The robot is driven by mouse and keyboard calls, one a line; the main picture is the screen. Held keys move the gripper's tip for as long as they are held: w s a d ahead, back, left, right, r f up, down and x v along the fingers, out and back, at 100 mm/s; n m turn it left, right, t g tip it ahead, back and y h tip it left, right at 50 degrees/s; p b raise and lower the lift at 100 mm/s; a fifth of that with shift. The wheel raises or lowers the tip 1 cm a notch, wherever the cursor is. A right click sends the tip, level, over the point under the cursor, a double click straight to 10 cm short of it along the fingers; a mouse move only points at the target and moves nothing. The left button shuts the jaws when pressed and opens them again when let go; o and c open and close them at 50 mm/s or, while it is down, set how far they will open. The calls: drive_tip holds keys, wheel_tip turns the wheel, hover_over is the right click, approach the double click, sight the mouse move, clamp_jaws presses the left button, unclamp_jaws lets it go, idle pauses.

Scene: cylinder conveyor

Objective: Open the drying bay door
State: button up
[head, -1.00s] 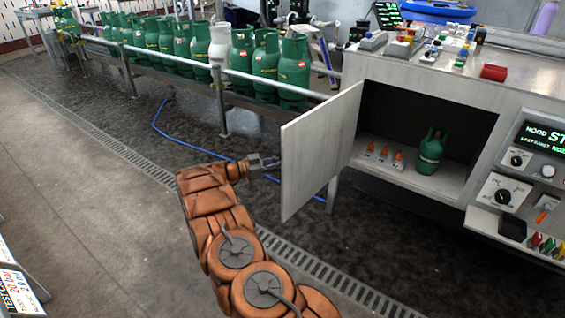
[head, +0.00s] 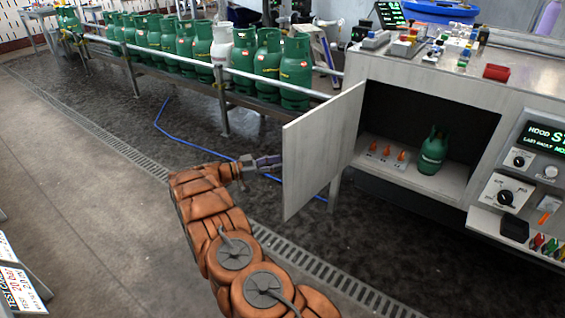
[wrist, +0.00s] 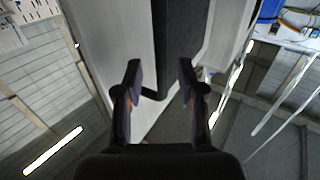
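The drying bay door (head: 322,150) is a pale flat panel, swung well out from the bay opening (head: 428,120). Inside the bay are a green gas cylinder (head: 432,152) and several small orange-topped fittings. My gripper (head: 278,161) is at the outer, left side of the door, near its free edge. In the wrist view my gripper's two fingers (wrist: 160,75) are apart. A dark bar (wrist: 177,35), probably the door handle, runs beyond and between them, beside the pale panel (wrist: 120,35). I cannot tell whether a finger touches it.
A conveyor with a metal rail (head: 222,112) carries several green cylinders and a white one behind the door. A blue hose (head: 180,143) lies on the dark floor. The control counter (head: 450,72) is at right.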

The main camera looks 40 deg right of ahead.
drive_tip(key=v, duration=0.9)
drive_tip(key=shift+a, duration=0.2)
drive_tip(key=shift+w, duration=0.1)
